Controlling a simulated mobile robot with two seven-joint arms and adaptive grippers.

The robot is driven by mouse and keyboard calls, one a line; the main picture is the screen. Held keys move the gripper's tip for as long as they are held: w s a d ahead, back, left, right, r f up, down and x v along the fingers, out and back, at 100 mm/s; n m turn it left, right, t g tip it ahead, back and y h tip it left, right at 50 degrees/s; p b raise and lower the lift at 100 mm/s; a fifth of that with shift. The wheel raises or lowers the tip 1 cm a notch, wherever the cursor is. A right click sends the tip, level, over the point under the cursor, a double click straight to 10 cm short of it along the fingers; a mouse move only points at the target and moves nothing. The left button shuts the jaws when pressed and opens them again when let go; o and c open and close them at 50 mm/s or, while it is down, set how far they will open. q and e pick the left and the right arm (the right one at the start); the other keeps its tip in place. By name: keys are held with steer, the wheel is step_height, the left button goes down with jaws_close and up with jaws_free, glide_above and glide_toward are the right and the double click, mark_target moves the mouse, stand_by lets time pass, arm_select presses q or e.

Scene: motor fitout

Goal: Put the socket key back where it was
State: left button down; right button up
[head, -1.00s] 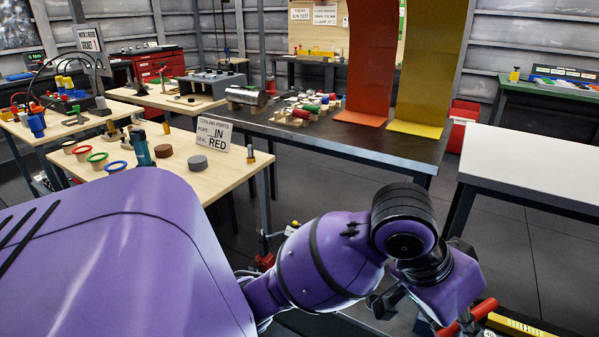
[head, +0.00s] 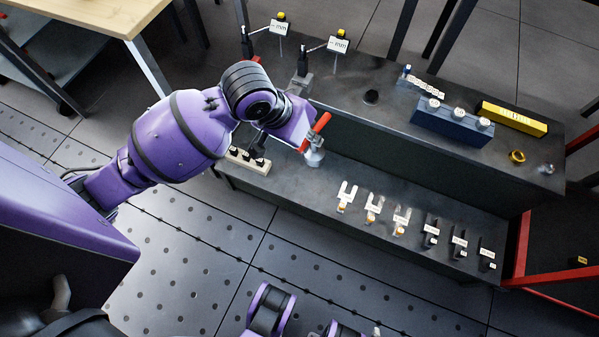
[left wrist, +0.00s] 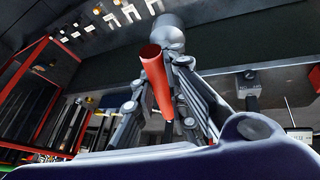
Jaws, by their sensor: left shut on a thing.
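The socket key (head: 314,132) has a red bar handle and a silver, rounded end. My left gripper (head: 306,146) is shut on it, above the lower step of the dark bench (head: 300,185). In the left wrist view, the key's red handle (left wrist: 156,75) lies between the fingers (left wrist: 168,62), with the silver end (left wrist: 168,32) beyond them. The handle is tilted in the head view. I cannot tell whether the silver end touches the bench. Purple links of my right arm show at the bottom of the head view; its gripper is out of view.
A pale block with black sockets (head: 248,161) sits at the lower step's left end. The upper step bears two sign stands (head: 337,44), a blue box with dials (head: 452,121), a yellow bar (head: 513,117) and a yellow ring (head: 516,156).

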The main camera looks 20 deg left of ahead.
arm_select(q)
steer(key=s+d+f+m+b, duration=0.1)
steer(key=s+f+b, duration=0.15)
steer(key=f, duration=0.65)
steer(key=s+d+f+m+b, duration=0.1)
steer(key=s+f, duration=0.2)
steer(key=f, duration=0.6)
steer(key=w+a+f+b, duration=0.3)
steer(key=w+f+b, duration=0.1)
steer(key=w+f, duration=0.2)
steer(key=w+a+f+b, duration=0.3)
steer(key=w+f, duration=0.2)
steer(key=f, duration=0.2)
steer(key=shift+w+a+g+b, duration=0.35)
steer(key=shift+a+g+b, duration=0.05)
arm_select(e)
step_height(320, 180, down, 12)
steer(key=s+g, duration=0.1)
steer(key=shift+s+d, duration=0.15)
steer(key=shift+d, duration=0.2)
arm_select(q)
steer(key=shift+f, duration=0.1)
arm_select(e)
steer(key=shift+f, duration=0.1)
arm_select(q)
steer(key=c, duration=2.2)
jaws_free()
steer(key=shift+f, duration=0.15)
steer(key=o, duration=0.5)
steer(key=shift+c, duration=0.2)
